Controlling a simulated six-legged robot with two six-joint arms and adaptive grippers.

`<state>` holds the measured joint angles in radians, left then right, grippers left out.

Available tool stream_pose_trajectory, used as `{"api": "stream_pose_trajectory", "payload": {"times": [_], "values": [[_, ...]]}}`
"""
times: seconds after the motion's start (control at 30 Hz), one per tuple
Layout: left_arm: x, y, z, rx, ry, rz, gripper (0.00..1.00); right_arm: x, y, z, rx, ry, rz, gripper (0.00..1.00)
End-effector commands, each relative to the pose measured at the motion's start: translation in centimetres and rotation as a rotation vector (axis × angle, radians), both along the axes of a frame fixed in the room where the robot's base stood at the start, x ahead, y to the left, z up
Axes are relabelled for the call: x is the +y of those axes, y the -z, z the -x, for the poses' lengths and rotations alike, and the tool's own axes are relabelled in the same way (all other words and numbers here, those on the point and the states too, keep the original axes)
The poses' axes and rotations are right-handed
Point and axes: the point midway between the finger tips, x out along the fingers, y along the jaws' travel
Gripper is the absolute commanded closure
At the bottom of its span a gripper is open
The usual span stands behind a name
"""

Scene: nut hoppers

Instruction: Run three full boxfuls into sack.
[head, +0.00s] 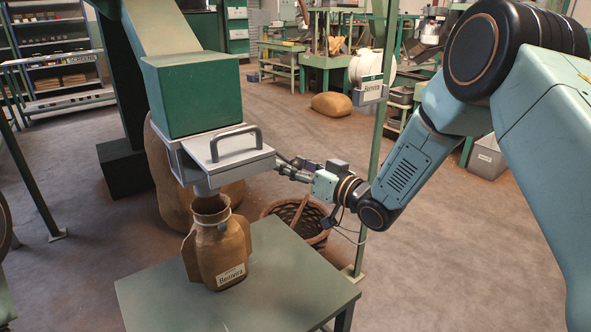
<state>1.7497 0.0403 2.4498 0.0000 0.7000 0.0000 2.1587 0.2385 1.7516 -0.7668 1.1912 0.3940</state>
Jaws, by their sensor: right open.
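A grey metal measuring box (222,155) with a bar handle (235,142) on its top sits under the green hopper (192,95). A short spout (206,188) points down from it. The brown sack (218,255) stands upright on a green table, its mouth open just below the spout. The sack has a white name label on its front. My right gripper (284,168) is open and empty beside the right side of the box; whether it touches the box is hard to tell. The insides of the box and sack are hidden. My left gripper is out of view.
The green table (160,300) is bare around the sack. A wicker basket (300,212) stands on the floor behind it, near a thin green post (376,140) with a label. Large full sacks (160,185) stand behind the hopper.

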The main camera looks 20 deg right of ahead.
Motion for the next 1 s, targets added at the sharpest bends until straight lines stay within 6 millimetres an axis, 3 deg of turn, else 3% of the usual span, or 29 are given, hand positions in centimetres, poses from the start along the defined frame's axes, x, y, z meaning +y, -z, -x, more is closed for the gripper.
{"api": "stream_pose_trajectory", "payload": {"times": [0.23,0.83,1.0], "values": [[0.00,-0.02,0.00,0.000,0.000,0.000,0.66,-0.12,-0.04,0.03,0.000,0.000,-0.001,0.47],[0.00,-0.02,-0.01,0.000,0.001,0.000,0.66,-0.17,-0.04,0.10,0.000,-0.001,0.000,0.98],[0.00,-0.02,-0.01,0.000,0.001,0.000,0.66,-0.17,-0.03,0.10,0.000,-0.001,0.000,1.00]]}}
